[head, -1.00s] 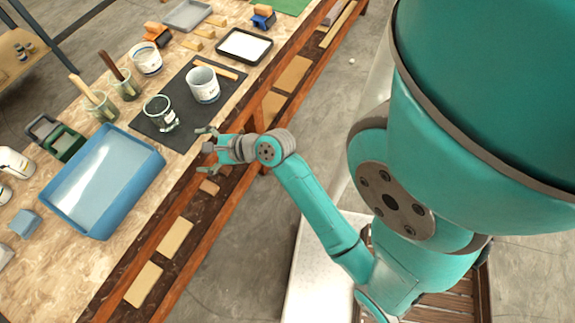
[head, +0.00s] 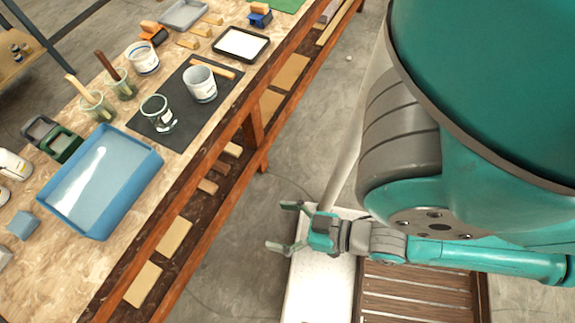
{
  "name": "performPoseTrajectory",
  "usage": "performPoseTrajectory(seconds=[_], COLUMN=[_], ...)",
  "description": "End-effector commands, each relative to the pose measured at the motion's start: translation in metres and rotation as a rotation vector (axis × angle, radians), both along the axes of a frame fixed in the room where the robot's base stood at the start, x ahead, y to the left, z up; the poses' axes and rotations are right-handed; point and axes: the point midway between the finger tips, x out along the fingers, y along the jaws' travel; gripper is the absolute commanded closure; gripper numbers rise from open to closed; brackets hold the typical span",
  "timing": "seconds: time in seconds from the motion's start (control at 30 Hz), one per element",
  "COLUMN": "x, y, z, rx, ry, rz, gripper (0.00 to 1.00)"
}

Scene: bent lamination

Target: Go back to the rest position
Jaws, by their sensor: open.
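My gripper (head: 285,227) is open and empty in the head view. It is off the workbench, over the front end of the white surface (head: 318,285) and the concrete floor, with its fingers pointing left toward the bench. My arm is folded back at the right side of the picture. The wooden workbench (head: 85,270) lies to the left, and a clear gap of floor separates its front edge from my gripper.
On the bench are a blue tray (head: 152,172), a dark mat (head: 212,112) bearing a white cup (head: 201,85) and a glass jar (head: 158,115), and a black-rimmed tray (head: 241,44). Brush jars stand at the left. Bare floor (head: 225,265) lies between bench and gripper.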

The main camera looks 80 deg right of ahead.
Motion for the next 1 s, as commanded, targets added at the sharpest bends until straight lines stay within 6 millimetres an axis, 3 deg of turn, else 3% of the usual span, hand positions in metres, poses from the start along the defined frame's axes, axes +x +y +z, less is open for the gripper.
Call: performPoseTrajectory(seconds=[0.23, 1.0], x=[-0.017, -0.017], y=[0.007, 0.007], z=[0.016, 0.016], rx=[-0.166, -0.164], ry=[-0.023, -0.023], rz=[0.099, 0.097], gripper=[0.1, 0.1])
